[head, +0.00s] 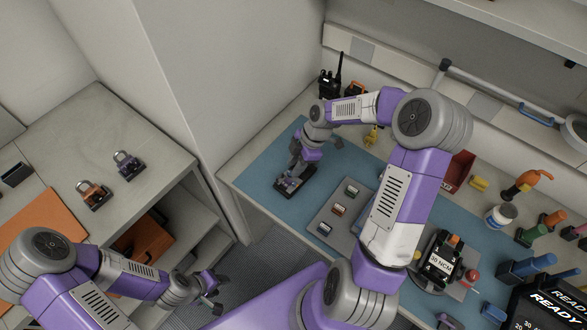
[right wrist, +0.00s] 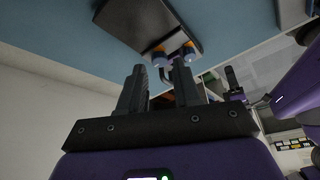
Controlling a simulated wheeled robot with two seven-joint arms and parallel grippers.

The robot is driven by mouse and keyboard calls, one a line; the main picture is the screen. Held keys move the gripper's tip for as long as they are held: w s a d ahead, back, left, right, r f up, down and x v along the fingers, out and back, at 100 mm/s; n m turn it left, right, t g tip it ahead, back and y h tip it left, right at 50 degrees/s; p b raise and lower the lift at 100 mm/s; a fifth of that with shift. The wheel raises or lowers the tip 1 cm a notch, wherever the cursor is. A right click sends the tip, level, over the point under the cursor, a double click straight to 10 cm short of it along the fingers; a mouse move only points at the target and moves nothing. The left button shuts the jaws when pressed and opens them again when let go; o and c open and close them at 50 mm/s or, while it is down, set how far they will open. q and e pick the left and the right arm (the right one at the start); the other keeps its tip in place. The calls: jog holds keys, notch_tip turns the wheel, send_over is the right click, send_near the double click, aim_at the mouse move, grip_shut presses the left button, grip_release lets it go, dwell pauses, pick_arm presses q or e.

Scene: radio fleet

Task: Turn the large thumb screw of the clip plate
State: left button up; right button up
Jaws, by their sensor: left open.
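A dark plate (head: 284,187), which I take to be the clip plate, lies on the blue mat, partly hidden under my right gripper (head: 293,179). In the right wrist view the dark plate (right wrist: 150,22) is at the top, with two small orange and blue-grey parts (right wrist: 188,50) at its edge. I cannot tell which part is the large thumb screw. The fingers of my right gripper (right wrist: 160,72) stand apart, just short of these parts, with nothing visibly clamped. My left gripper (head: 212,292) is open and empty, low in front of the shelf unit.
A grey tray (head: 322,214) with several small modules lies right of the plate. Bare blue mat (head: 258,177) lies left of the plate.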

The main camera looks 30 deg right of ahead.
jog(key=shift+x, duration=0.95)
jog(key=shift+c, duration=0.5)
grip_shut()
jog(key=m+b, duration=0.1)
jog(key=m, duration=0.1)
jog(key=m+t, duration=0.1)
jog(key=m, duration=0.1)
jog(key=shift+s+m+t+h+b, duration=0.25)
jog(key=shift+m+t+h+b, duration=0.05)
jog(key=shift+b, duration=0.05)
jog(key=shift+o, duration=0.5)
grip_release()
jog(key=p+v, duration=0.2)
jog(key=v, duration=0.5)
jog(key=shift+r, duration=0.3)
